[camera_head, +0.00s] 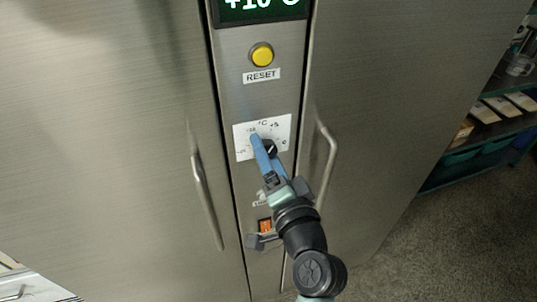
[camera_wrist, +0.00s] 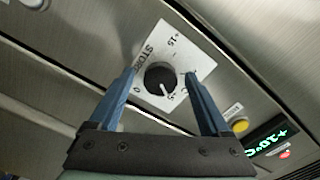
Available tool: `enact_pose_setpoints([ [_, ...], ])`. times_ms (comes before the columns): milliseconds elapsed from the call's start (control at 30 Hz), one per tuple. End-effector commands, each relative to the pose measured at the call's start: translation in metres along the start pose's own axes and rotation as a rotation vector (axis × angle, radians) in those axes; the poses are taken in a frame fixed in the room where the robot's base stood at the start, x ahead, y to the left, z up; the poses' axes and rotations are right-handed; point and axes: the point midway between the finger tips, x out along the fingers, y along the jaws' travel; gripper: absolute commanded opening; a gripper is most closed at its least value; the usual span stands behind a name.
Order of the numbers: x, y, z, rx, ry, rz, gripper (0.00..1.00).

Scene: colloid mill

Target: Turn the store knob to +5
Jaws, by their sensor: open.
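The store knob is a round black dial with a white pointer line. In the head view the knob (camera_head: 271,147) sits on a white scale plate (camera_head: 282,125), partly hidden behind my blue fingers. In the wrist view the knob (camera_wrist: 160,78) shows whole, on the plate (camera_wrist: 185,49) marked STORE. My gripper (camera_head: 262,142) is open at the plate. In the wrist view its fingers (camera_wrist: 161,73) appear either side of the knob, with gaps; their depth is unclear.
A yellow RESET button (camera_head: 262,55) and a green-lit display (camera_head: 259,7) are above the plate. An orange switch (camera_head: 265,226) is below. Vertical door handles stand out at left (camera_head: 205,197) and right (camera_head: 328,150). Shelves (camera_head: 490,120) stand far right.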

Motion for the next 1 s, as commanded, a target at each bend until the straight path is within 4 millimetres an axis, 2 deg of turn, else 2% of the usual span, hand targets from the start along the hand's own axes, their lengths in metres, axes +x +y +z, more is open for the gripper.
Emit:
enact_pose_setpoints([
  [167, -0.004, 0.001, 0.0, 0.0, 0.001, -0.001, 0.81],
  [267, -0.015, 0.002, 0.001, 0.0, 0.001, 0.0, 0.81],
  [700, -0.103, 0.004, 0.002, 0.0, 0.002, 0.002, 0.81],
  [833, -0.12, 0.003, 0.001, 0.0, 0.002, 0.002, 0.81],
  [1000, -0.129, 0.001, 0.0, 0.0, 0.0, 0.001, 0.81],
])
